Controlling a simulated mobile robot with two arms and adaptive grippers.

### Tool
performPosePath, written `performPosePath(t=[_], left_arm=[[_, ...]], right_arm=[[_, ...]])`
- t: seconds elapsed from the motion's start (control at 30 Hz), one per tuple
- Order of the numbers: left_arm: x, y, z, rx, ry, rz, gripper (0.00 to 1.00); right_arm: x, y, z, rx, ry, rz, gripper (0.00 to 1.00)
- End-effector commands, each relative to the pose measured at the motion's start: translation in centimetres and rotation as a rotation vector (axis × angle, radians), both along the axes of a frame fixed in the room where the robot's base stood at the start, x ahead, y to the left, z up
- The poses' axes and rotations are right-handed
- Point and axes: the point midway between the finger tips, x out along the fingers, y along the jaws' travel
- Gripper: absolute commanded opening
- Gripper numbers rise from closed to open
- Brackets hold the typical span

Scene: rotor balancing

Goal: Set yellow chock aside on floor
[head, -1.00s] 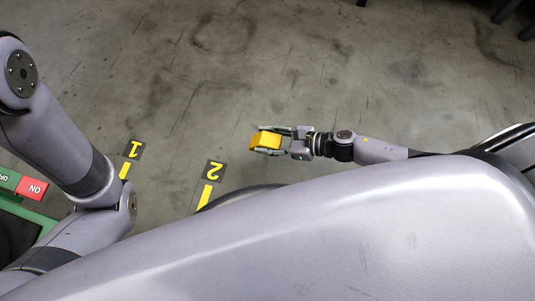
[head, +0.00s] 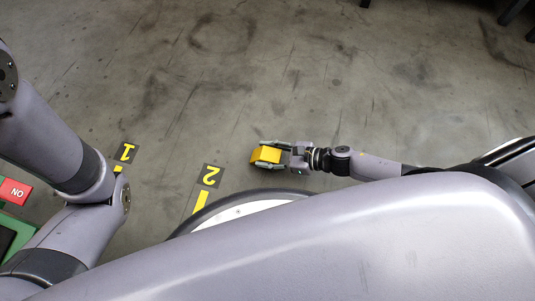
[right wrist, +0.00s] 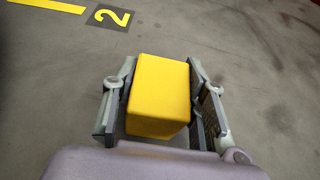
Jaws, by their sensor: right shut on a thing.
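The yellow chock (head: 265,155) is a small yellow block between the fingers of my right gripper (head: 268,154). In the right wrist view the chock (right wrist: 158,95) sits between the two finger pads of the right gripper (right wrist: 155,100), which is shut on it. Concrete floor lies below it; I cannot tell whether the chock touches the floor. My left arm comes in from the left in the head view, but its gripper is out of the picture.
A floor mark "2" (head: 210,176) with a yellow stripe lies left of the chock, and a mark "1" (head: 125,152) lies farther left. The floor (head: 300,70) beyond the gripper is clear.

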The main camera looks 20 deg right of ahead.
Motion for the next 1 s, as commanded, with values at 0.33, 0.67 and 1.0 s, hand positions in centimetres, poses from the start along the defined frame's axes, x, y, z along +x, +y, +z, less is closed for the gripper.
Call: performPosePath(t=[0.33,0.67,1.0], left_arm=[[0.0,0.0,-0.2,0.000,0.000,0.000,0.40],[0.0,0.0,-0.2,0.000,0.000,0.000,0.40],[0.0,0.0,2.4,0.000,0.001,0.000,0.40]], right_arm=[[0.0,0.0,-0.3,0.000,0.000,0.000,0.56],[0.0,0.0,-0.2,0.000,0.000,0.000,0.60],[-2.4,-3.3,2.0,-0.002,0.006,-0.002,0.60]])
